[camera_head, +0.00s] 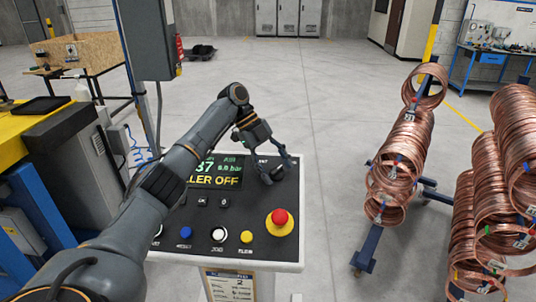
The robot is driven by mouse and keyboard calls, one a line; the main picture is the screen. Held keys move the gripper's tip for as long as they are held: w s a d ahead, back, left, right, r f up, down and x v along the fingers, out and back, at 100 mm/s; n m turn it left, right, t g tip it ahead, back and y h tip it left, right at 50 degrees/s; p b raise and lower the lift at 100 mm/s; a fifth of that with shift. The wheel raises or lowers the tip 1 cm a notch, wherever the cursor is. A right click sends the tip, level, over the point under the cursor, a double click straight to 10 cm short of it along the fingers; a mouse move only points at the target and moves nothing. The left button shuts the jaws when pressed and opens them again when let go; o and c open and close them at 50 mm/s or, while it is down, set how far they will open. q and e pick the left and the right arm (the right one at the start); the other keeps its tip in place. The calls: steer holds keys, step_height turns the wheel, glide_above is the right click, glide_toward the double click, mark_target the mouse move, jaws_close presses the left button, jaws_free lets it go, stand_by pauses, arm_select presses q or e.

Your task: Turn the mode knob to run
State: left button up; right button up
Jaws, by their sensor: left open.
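The control panel (200,220) is a black, tilted face on a white cabinet. Its display (215,172) shows green digits and a yellow line that reads in part "LER OFF". A dark knob (277,172) sits at the panel's upper right. My left gripper (273,170) is open at this knob, with its fingers around or just above it; I cannot tell whether they touch. The knob's pointer and most of its label are hidden by the fingers. My right gripper is not in view.
A red emergency button (280,217) on a yellow base stands at the panel's right. White (219,235), blue (185,232) and yellow (246,237) buttons line the front. Copper coils (400,160) hang on racks to the right. The floor (330,100) behind the panel is clear.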

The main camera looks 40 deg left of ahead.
arm_select(q)
steer(key=v, duration=1.1)
steer(key=shift+s+r, duration=0.1)
